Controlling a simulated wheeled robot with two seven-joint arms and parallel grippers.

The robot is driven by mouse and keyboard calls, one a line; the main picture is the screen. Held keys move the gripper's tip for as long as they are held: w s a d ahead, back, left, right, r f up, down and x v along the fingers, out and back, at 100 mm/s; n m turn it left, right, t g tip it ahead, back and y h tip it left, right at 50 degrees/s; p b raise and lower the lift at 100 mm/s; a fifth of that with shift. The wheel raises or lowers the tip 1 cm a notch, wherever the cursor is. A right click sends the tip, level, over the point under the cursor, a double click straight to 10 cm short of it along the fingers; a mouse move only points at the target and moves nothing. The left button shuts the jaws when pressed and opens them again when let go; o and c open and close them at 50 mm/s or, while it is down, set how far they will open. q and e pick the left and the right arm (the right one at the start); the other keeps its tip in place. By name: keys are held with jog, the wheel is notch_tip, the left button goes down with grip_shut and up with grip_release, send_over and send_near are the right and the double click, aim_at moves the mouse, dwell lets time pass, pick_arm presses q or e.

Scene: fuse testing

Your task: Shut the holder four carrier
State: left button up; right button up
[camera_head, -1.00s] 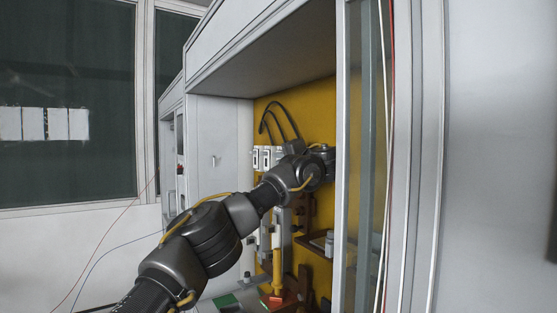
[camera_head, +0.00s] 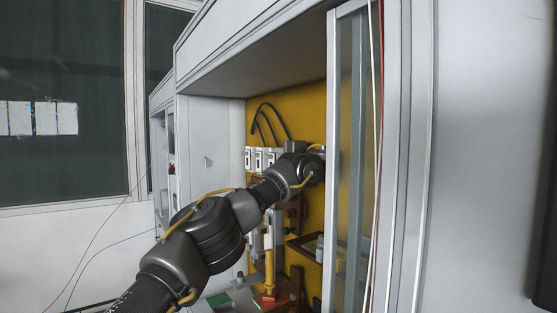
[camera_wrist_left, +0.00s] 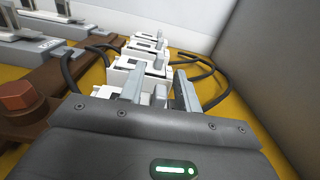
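A row of white fuse holders (camera_head: 262,158) is on the yellow back panel inside the cabinet. The wrist view shows several of them in line, including a middle one (camera_wrist_left: 155,63). I cannot tell by a label which is holder four. My left gripper (camera_wrist_left: 161,88) is at the near end of this row, its two grey fingers apart. A small light-grey part (camera_wrist_left: 160,92) of the nearest holder shows between the fingers, with a gap visible. The gripper body hides most of that holder. In the head view my forearm and wrist hide the gripper tips. My right gripper is out of view.
The cabinet's side wall (camera_head: 212,130) and its glass-framed front edge (camera_head: 350,150) flank my arm. Black cables (camera_wrist_left: 205,68) curve beside the holders. Brown brackets with a hex bolt (camera_wrist_left: 17,95) and larger grey fuse blocks (camera_wrist_left: 35,48) stand on the left in the wrist view.

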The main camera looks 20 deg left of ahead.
pick_arm(q)
jog(key=shift+d, duration=0.1)
jog(key=shift+s+d+f+b, duration=0.15)
jog(key=shift+s+d+b, duration=0.1)
jog(key=shift+b, duration=0.15)
jog(key=b+v, duration=0.5)
jog(key=v, duration=0.5)
jog(key=shift+w, duration=0.1)
